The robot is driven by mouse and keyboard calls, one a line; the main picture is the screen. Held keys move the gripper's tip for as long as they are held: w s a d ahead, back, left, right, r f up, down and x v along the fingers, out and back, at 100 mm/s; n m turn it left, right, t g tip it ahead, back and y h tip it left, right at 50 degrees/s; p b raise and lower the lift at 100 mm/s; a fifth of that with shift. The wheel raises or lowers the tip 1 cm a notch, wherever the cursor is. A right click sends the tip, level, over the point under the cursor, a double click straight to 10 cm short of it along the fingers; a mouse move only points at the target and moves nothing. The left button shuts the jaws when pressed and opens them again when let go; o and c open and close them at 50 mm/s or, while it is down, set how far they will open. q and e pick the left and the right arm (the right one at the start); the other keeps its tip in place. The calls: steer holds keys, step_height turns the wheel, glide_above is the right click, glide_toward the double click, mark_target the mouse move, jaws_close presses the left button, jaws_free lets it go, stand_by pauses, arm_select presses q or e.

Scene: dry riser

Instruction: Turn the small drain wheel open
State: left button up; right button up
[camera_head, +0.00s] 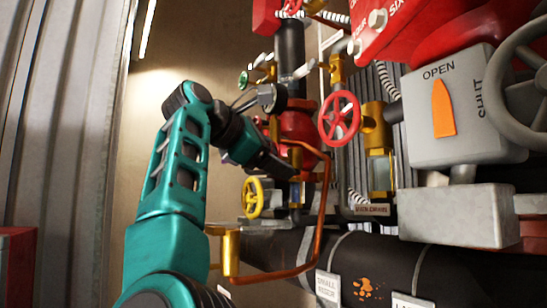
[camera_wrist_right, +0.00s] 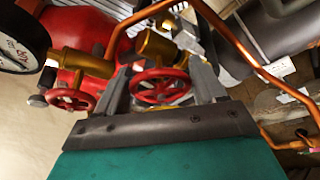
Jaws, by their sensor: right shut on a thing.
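A small red wheel (camera_wrist_right: 160,86) with spokes sits between the two fingers of my right gripper (camera_wrist_right: 160,82) in the wrist view. The fingers straddle its rim, one at each side, and are shut on it. The wheel is mounted by a brass valve body. In the head view my teal right arm reaches up from the bottom, and its gripper (camera_head: 285,170) is at the pipework below the red valve body. There the gripped wheel is hidden behind the gripper. My left gripper is not in view.
A second red wheel (camera_wrist_right: 70,98) is beside the left finger. A copper pipe (camera_head: 323,220) bends close around the gripper. A yellow wheel (camera_head: 253,197), a larger red wheel (camera_head: 340,118) and a grey OPEN/SHUT box (camera_head: 450,105) stand nearby. A black pipe (camera_head: 380,260) runs below.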

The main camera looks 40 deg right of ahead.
steer(key=shift+n, duration=0.3)
steer(key=shift+r+n+g+p, duration=0.1)
steer(key=shift+n+g+p, duration=0.2)
steer(key=shift+g+p, duration=0.15)
steer(key=shift+n+g+y, duration=0.5)
steer(key=shift+n+g, duration=0.55)
steer(key=shift+n, duration=0.75)
steer(key=shift+w, duration=0.1)
steer(key=o, duration=0.7)
steer(key=shift+c, duration=0.2)
